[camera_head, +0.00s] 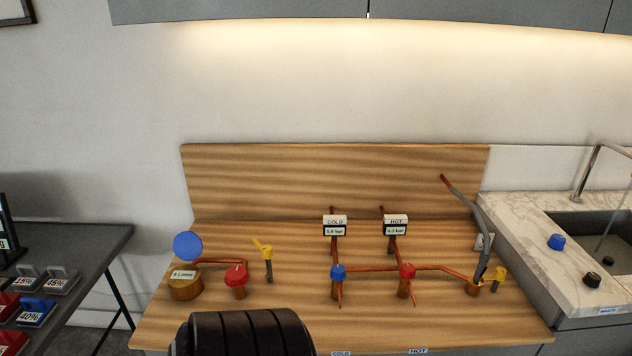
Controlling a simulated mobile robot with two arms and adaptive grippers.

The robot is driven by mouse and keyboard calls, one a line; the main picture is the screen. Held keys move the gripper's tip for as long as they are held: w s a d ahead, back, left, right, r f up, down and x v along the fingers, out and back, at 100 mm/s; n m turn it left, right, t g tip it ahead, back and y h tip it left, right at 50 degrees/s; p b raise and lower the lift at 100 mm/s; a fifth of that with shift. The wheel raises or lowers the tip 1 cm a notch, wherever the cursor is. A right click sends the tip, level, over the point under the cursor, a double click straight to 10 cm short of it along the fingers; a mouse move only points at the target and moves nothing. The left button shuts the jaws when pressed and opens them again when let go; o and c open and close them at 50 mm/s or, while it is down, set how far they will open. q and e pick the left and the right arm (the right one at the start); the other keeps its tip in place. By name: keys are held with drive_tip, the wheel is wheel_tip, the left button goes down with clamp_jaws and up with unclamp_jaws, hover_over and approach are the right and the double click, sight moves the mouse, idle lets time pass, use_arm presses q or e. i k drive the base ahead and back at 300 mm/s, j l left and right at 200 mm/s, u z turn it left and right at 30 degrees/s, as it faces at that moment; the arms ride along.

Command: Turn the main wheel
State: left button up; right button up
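Several round wheels stand on the wooden bench. A red wheel (236,275) sits on a copper post at the left, joined by a short copper pipe to a wooden drum with a blue disc. A blue wheel (338,272) and a second red wheel (407,271) sit on posts near the middle, below the COLD and HOT displays. No wheel carries a readable "main" label. A black ribbed part, seemingly of my own arm, covers the front left of the bench. Neither gripper shows.
Yellow levers stand on the bench left (262,247) and right (500,274). The COLD display (335,224) and HOT display (395,224) stand behind the wheels. A sink (600,235) is at the right, a dark table (95,240) with labelled blocks at the left.

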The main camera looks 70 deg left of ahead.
sight(236, 275)
drive_tip(key=u, duration=3.15)
